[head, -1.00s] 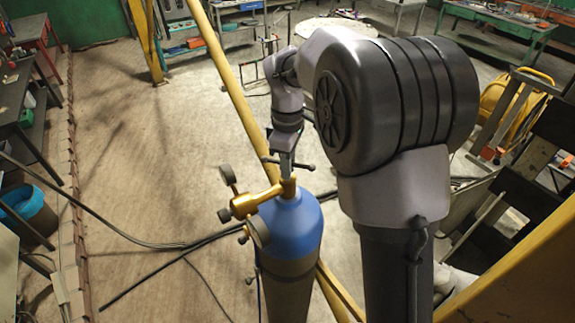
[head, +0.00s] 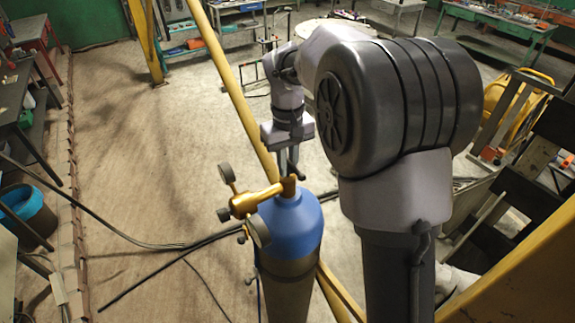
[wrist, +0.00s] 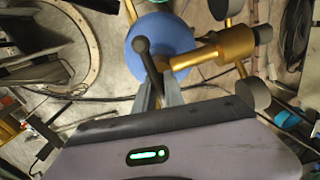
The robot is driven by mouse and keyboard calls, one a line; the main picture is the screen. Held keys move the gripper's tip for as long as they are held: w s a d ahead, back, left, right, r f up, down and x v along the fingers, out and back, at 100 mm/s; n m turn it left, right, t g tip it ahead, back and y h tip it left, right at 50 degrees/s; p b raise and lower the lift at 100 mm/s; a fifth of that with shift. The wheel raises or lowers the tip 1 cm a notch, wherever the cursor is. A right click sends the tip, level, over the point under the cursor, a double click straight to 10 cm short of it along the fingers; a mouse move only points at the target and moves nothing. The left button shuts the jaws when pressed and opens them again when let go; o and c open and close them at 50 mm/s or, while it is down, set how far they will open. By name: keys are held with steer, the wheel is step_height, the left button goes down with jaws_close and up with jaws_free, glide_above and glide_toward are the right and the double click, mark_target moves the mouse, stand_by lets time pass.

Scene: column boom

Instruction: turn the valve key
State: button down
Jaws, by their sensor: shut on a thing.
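A gas cylinder with a blue shoulder (head: 291,228) stands upright below my arm, and its blue top also shows in the wrist view (wrist: 184,37). A brass valve and regulator (head: 257,201) sit on top, with round dark gauges at the left. The valve key's dark bar handle (wrist: 143,53) has a rounded end and runs between my fingers in the wrist view. My gripper (head: 288,170) is directly above the valve, pointing down, and is shut on the key. The fingers (wrist: 160,95) hide part of the key, and its seat on the valve is not clear.
A yellow pole (head: 240,95) slants behind the cylinder. Dark hoses (head: 165,245) lie on the floor to the left. A blue bucket (head: 25,212) and benches line the left edge.

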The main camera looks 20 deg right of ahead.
mark_target(288, 160)
steer(key=shift+m, duration=0.5)
steer(key=c, duration=1.5)
jaws_free()
steer(key=shift+o, duration=0.2)
step_height(288, 160, up, 17)
steer(key=p, duration=0.2)
steer(key=shift+r, duration=0.2)
